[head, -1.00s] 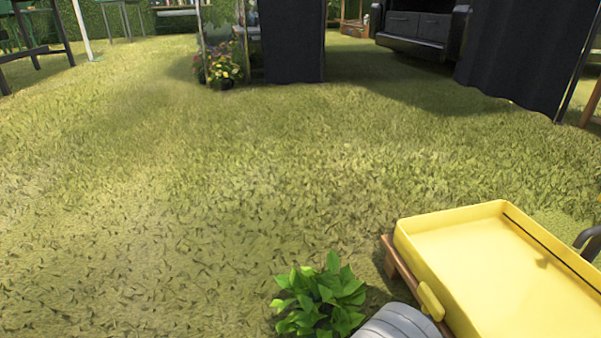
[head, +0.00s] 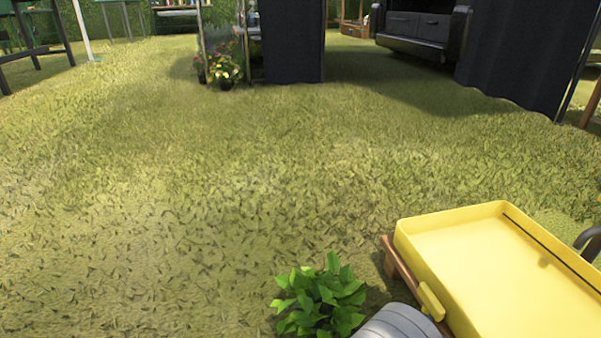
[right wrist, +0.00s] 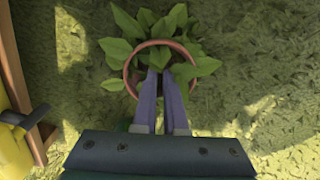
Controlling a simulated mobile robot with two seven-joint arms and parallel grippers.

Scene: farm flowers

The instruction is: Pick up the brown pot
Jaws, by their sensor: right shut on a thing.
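The brown pot (right wrist: 127,74) shows in the right wrist view as a round reddish-brown rim with a leafy green plant (right wrist: 150,25) in it. In the head view only the plant's leaves (head: 318,302) show at the bottom edge, and the pot is hidden. My right gripper (right wrist: 166,78) is shut on the pot, with its fingers close together at the near side of the rim among the leaves. My left gripper is in neither view.
A yellow tray (head: 408,244) on a wooden stand (head: 388,258) is just right of the plant. Potted flowers (head: 222,70) and dark curtains (head: 293,40) stand at the back. Open grass lies ahead and to the left.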

